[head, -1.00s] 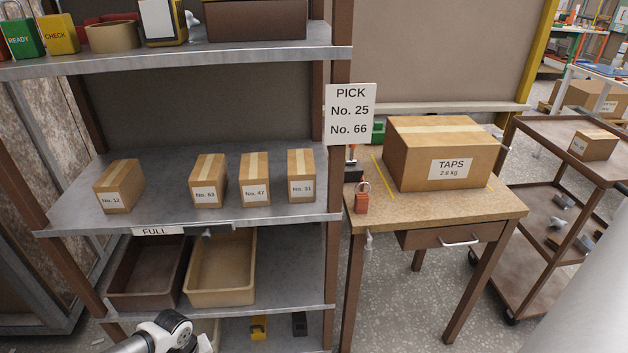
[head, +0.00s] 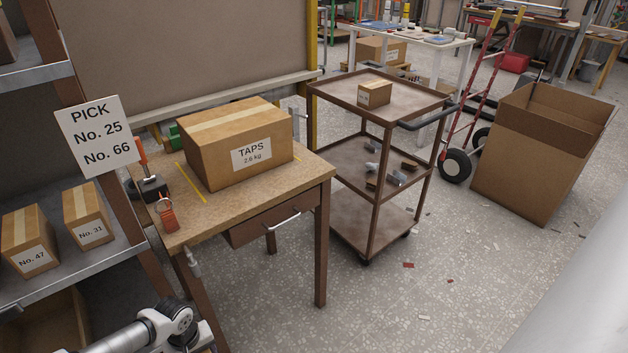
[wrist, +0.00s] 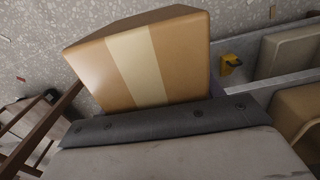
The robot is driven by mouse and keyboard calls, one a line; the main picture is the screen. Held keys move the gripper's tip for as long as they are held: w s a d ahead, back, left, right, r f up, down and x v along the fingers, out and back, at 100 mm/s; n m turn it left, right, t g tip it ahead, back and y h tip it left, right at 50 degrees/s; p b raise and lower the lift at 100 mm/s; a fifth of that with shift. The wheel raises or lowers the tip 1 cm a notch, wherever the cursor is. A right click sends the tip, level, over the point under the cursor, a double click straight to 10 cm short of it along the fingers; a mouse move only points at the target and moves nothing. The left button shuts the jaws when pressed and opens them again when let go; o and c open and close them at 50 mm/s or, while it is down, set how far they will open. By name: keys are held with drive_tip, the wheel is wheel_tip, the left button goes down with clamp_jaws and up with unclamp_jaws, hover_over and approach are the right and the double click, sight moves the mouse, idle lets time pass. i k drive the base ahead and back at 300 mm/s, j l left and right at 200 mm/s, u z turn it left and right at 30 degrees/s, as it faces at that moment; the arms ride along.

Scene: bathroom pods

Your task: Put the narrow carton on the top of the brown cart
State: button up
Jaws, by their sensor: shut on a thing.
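A carton (wrist: 140,65) with a pale tape strip fills the upper middle of the wrist view, held by my gripper (wrist: 165,115). My gripper is shut on it; its fingertips are mostly hidden, and no label shows on the carton. The gripper is out of the head view. The brown cart (head: 328,86) stands right of the wooden table in the head view. A small labelled carton (head: 374,94) sits on its top, towards the back left. The rest of the top is bare.
The wooden table (head: 240,213) bears a large TAPS box (head: 235,145) and a red padlock (head: 168,214). Shelf cartons stand at left. A red hand truck (head: 482,95) and an open box (head: 535,155) are right of the cart. Floor before the cart is mostly clear.

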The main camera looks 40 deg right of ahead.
sight(396, 96)
drive_tip(key=l+z, duration=0.45)
drive_tip(key=z, duration=0.2)
drive_tip(key=i+l, duration=0.15)
drive_tip(key=l, duration=0.25)
drive_tip(key=i+l, duration=0.1)
drive_tip(key=l, duration=0.35)
drive_tip(key=i+l, duration=0.15)
drive_tip(key=l, duration=0.25)
drive_tip(key=i+l, duration=0.15)
drive_tip(key=l, duration=0.25)
drive_tip(key=i+l, duration=0.15)
drive_tip(key=l, duration=0.25)
drive_tip(key=i+l, duration=0.1)
drive_tip(key=l, duration=0.35)
drive_tip(key=i+l, duration=0.15)
drive_tip(key=l, duration=0.25)
drive_tip(key=i+l, duration=0.15)
drive_tip(key=l, duration=0.25)
